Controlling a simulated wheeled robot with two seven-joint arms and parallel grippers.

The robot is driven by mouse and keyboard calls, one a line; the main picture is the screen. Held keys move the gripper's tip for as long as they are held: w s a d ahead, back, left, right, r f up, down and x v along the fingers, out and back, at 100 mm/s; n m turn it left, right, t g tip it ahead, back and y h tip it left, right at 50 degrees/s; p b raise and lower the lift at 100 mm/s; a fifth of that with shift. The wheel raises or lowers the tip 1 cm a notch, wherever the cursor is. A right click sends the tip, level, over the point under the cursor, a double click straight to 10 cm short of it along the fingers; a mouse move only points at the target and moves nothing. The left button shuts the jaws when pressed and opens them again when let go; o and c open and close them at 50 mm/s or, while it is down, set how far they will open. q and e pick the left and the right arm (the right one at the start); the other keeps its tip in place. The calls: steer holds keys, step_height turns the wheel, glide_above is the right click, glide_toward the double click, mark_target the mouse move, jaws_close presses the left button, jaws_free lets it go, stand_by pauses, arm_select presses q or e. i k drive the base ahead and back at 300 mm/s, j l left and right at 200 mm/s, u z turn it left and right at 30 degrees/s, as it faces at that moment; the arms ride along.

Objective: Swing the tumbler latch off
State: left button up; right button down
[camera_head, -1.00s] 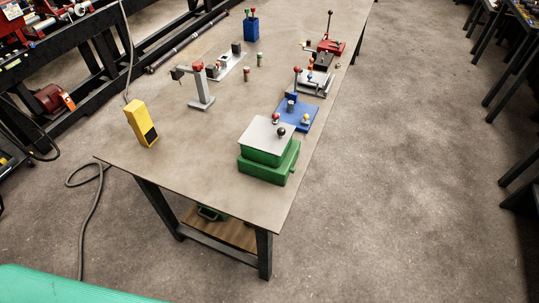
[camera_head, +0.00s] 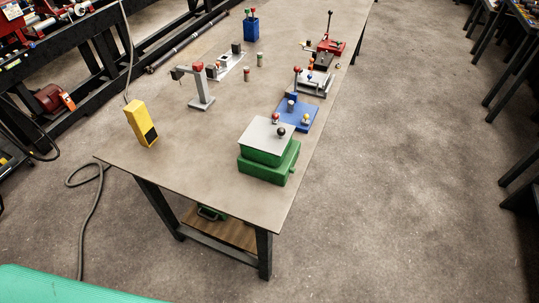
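Several small fixtures with coloured knobs stand on the workbench; I cannot tell from this distance which one carries the tumbler latch. A green box (camera_head: 266,165) with a grey top sits near the bench's front right edge. It has a red knob and a black knob (camera_head: 281,131) on top. A blue plate (camera_head: 303,117) with small knobs lies just behind it. A grey fixture (camera_head: 316,82) with a red-knobbed lever and a red fixture (camera_head: 331,47) with an upright lever stand farther back. Neither of my grippers shows in the view.
The workbench (camera_head: 190,136) has clear room at its front left. A yellow box (camera_head: 141,123), a grey post stand (camera_head: 203,90) and a blue holder (camera_head: 251,26) stand on it. A cable (camera_head: 95,205) lies on the floor at left. The floor (camera_head: 410,180) at right is open.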

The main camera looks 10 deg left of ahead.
mark_target(275, 116)
steer(key=i+j, duration=0.1)
steer(key=j, duration=0.25)
steer(key=i+j+u, duration=0.15)
steer(key=j, duration=0.15)
steer(key=i+j, duration=0.15)
steer(key=j, duration=0.2)
steer(key=i+j+u, duration=0.1)
steer(key=j, duration=0.2)
